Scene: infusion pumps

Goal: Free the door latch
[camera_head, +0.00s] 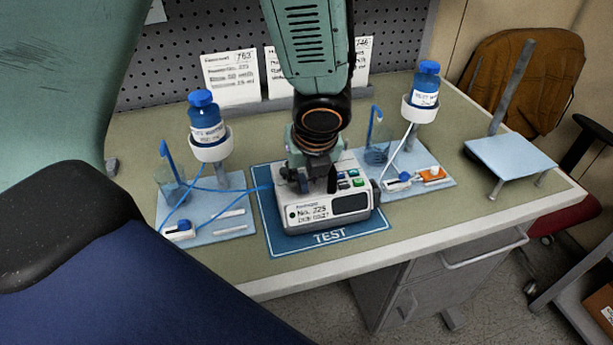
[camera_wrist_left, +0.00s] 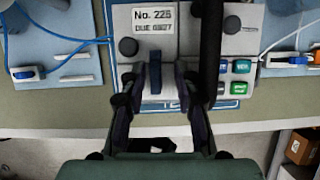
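The infusion pump (camera_head: 322,209) is a white box with a grey screen, labelled No. 225, lying on the blue TEST mat (camera_head: 372,231). My left gripper (camera_head: 310,172) reaches down onto the pump's top left part and hides much of it. In the left wrist view, its two dark fingertips (camera_wrist_left: 154,78) stand on either side of a small upright dark blue tab (camera_wrist_left: 154,70), which may be the latch. Whether they touch or squeeze it is unclear. A black upright bar (camera_wrist_left: 210,50) rises right of the fingers. My right gripper is not in view.
Stands with blue bottles flank the mat, one at left (camera_head: 207,128) and one at right (camera_head: 424,92). Blue tubing (camera_head: 205,189) runs near the pump's left side. Coloured buttons (camera_wrist_left: 238,77) lie right of the black bar. Cards (camera_head: 230,78) stand at the back.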

